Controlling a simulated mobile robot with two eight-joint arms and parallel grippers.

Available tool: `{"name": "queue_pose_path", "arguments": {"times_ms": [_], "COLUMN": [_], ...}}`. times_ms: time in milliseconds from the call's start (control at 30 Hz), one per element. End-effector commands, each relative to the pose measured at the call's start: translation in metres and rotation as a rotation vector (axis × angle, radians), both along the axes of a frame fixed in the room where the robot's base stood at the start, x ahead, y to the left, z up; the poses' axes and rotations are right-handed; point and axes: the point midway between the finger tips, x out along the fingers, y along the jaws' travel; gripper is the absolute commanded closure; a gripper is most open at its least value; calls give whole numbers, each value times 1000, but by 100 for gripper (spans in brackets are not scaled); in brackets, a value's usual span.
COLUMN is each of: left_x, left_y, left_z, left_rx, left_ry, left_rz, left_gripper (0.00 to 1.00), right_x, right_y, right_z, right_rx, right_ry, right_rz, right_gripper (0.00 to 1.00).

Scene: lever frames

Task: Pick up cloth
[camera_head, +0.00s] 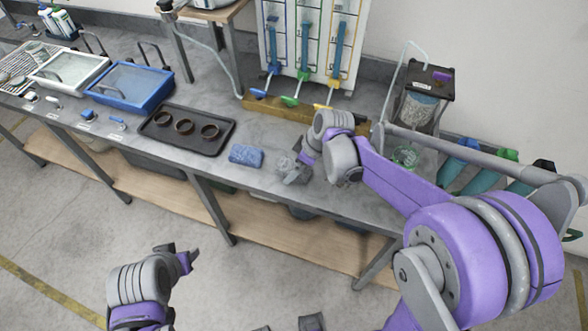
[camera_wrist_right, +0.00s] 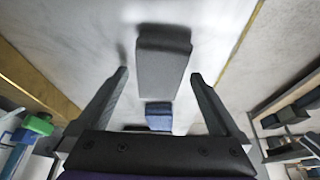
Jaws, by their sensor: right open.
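A blue folded cloth (camera_head: 246,155) lies flat on the grey counter, right of a dark tray. It also shows in the right wrist view (camera_wrist_right: 159,116). My right gripper (camera_head: 291,174) is to its right, low over the counter. In the right wrist view its two fingers (camera_wrist_right: 160,80) are apart, with a grey block-shaped thing (camera_wrist_right: 163,65) just beyond and between the tips; I cannot tell whether it is cloth or sponge. No contact is visible. My left gripper (camera_head: 178,258) is low, over the floor in front of the counter; its jaw opening is unclear.
The dark tray (camera_head: 160,141) holds three brown rings. A blue bin (camera_head: 120,88) and a white bin (camera_head: 62,74) stand further left. A board with coloured levers (camera_head: 300,50) stands behind on a wooden base. A clear container (camera_head: 420,108) is at the right. The counter's front edge is close.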

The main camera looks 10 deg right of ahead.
Motion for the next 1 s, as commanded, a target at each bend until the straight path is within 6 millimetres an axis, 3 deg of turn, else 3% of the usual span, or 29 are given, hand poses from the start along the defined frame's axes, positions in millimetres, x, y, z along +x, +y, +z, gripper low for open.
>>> {"name": "queue_pose_path", "arguments": {"times_ms": [400,867,1000], "left_x": [-1,-1,-1], "left_y": [0,0,0], "left_z": [-2,-2,-2], "left_rx": [0,0,0], "left_ry": [2,2,2], "left_rz": [0,0,0], "left_gripper": [50,50,50], "right_x": [0,0,0], "right_y": [0,0,0], "right_z": [-2,-2,-2], "right_rx": [0,0,0], "right_ry": [0,0,0], "right_rz": [0,0,0], "right_gripper": [0,81,83]}}
